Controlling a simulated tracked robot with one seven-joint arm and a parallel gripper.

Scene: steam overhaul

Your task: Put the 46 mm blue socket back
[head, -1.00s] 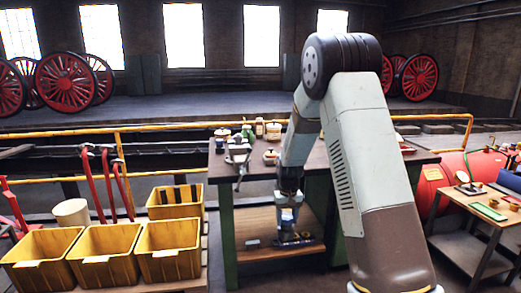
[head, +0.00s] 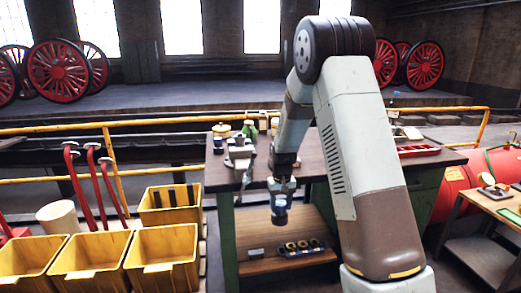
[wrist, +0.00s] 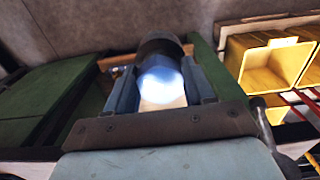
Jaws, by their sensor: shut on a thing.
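My gripper (head: 281,190) hangs below my arm in front of the workbench, between the benchtop and the lower shelf. It is shut on a blue socket (head: 280,215). In the wrist view the socket (wrist: 160,80) is a round, shiny blue body with a dark band at its far end, between the two fingers. Its size marking cannot be read. A dark socket rack (head: 301,248) with several round sockets lies on the wooden lower shelf, below and slightly right of the held socket, apart from it.
The workbench (head: 228,184) has a vise (head: 240,152) and cans on top. Its lower shelf (head: 257,267) also carries a small dark block (head: 256,253). Yellow bins (head: 160,250) stand to the left. A red tank (head: 455,190) and a side table are at the right.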

